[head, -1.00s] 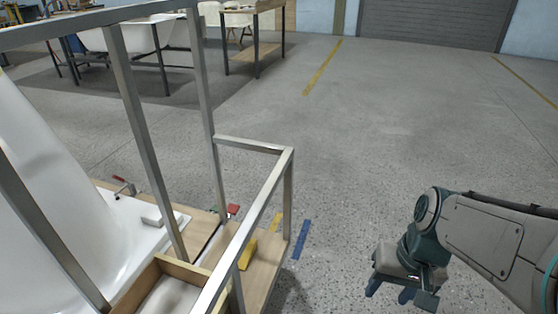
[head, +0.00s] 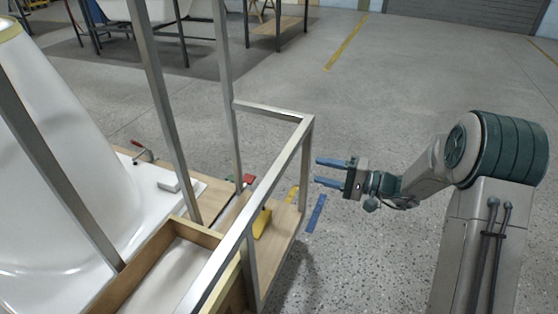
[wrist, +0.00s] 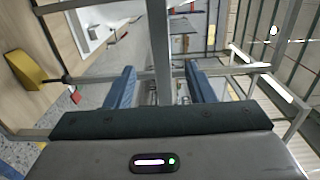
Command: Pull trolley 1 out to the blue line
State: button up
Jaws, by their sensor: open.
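Trolley 1 appears to be the metal-framed trolley (head: 271,183) with a wooden deck, on the left in the head view. A white bathtub shell (head: 60,150) stands on it. A blue line (head: 316,213) is on the floor just right of the trolley's end. My gripper (head: 325,172) is open and empty, its two blue fingers pointing left at the trolley's upright end post (head: 306,165), slightly apart from it. In the wrist view a metal post (wrist: 158,50) runs between the two blue fingers (wrist: 165,88). No number on the trolley can be read.
A yellow block (head: 262,223) and a wooden box (head: 165,270) sit on the trolley deck. Open concrete floor lies right and behind; tables (head: 278,20) stand at the back.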

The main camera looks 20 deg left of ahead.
aim_at(279, 159)
jog(key=a+b, duration=0.1)
jog(key=a, duration=0.3)
jog(key=w+a+b, duration=0.1)
jog(key=a, duration=0.4)
jog(key=a+b, duration=0.1)
jog(key=a, duration=0.4)
jog(key=shift+w, duration=0.3)
jog(key=shift+d, duration=0.1)
grip_shut()
jog(key=shift+d+f, duration=0.15)
